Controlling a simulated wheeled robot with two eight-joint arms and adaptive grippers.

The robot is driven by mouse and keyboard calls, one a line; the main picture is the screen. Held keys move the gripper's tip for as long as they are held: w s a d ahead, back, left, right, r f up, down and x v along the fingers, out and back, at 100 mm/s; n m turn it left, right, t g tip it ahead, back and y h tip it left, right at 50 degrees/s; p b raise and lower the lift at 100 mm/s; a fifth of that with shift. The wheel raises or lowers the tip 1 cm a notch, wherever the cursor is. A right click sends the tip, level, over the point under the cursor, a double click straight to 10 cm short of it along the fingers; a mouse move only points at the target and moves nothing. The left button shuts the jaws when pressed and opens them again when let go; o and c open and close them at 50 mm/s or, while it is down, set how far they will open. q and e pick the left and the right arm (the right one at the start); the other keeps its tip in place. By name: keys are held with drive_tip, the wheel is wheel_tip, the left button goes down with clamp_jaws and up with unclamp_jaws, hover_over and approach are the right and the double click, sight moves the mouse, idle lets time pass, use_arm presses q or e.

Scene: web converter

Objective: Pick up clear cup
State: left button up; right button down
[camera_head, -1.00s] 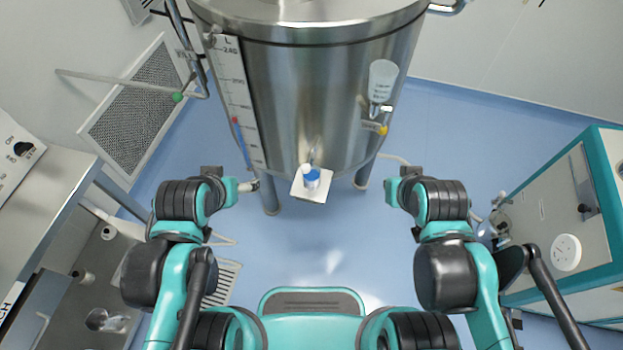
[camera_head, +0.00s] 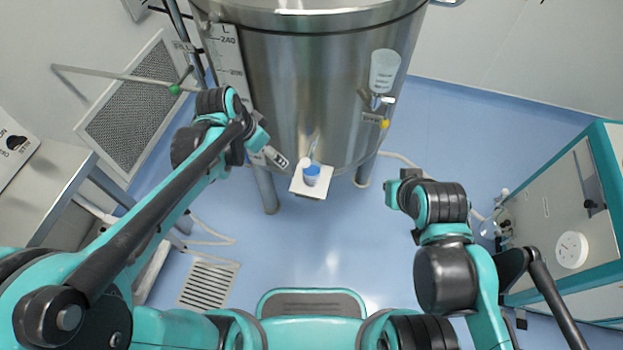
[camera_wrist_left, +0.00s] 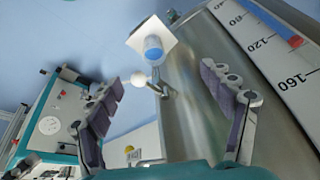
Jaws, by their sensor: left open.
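A small cup with blue in it (camera_head: 311,175) stands on a small white platform (camera_head: 301,189) at the front of the steel tank. Its walls are too small to judge as clear. In the left wrist view the blue cup (camera_wrist_left: 153,48) is ahead, beyond the fingertips. My left gripper (camera_head: 274,157) is just left of the platform in the head view, apart from the cup. In the left wrist view its fingers are spread wide with nothing between them (camera_wrist_left: 161,78). My right gripper (camera_head: 391,188) is right of the tank, away from the cup; its fingers are unclear.
The steel tank (camera_head: 300,80) rises behind the platform. A thin tap with a white knob (camera_wrist_left: 88,83) is close to the cup. A teal cabinet (camera_head: 585,210) stands at right.

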sight(308, 169)
use_arm(q)
drive_tip(key=w+d+f+m+g+b, duration=0.1)
drive_tip(key=w+d+f+m+b, duration=0.1)
drive_tip(key=f, duration=0.5)
drive_tip(key=w+d+f+m+g+h+b, duration=0.1)
drive_tip(key=w+d+f+m+b, duration=0.1)
drive_tip(key=f, duration=0.6)
drive_tip(key=w+d+f+m+g+h+b, duration=0.1)
drive_tip(key=w+d+f+m+b, duration=0.1)
drive_tip(key=d+f, duration=0.4)
drive_tip(key=shift+w+f+m, duration=0.4)
drive_tip(key=shift+w, duration=0.3)
drive_tip(key=shift+w+f+m, duration=0.35)
drive_tip(key=shift+w+m, duration=0.05)
drive_tip(key=shift+w, duration=0.3)
drive_tip(key=shift+r, duration=0.1)
clamp_jaws()
